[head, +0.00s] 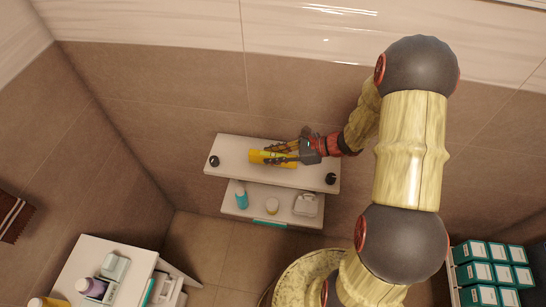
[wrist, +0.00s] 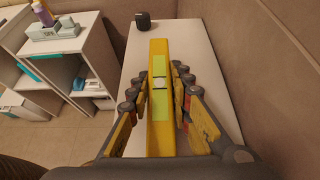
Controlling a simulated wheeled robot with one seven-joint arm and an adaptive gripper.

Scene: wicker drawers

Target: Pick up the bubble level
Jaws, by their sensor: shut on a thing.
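The bubble level is a yellow bar with a lighter green-yellow strip and a pale spot on its upper face. It lies along the white top shelf in the head view, where its yellow end (head: 256,157) shows left of my gripper (head: 272,155). In the wrist view the level (wrist: 159,52) runs away from me between the two fingers of my gripper (wrist: 162,78). The fingers are closed on its sides. I cannot tell whether it is lifted off the shelf. Part of it is hidden by the fingers.
The white shelf top (head: 230,150) has a small black object (head: 214,161) at its left end and another (head: 331,179) at its right. A white cabinet (head: 80,250) stands lower left; teal boxes (head: 480,272) lower right.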

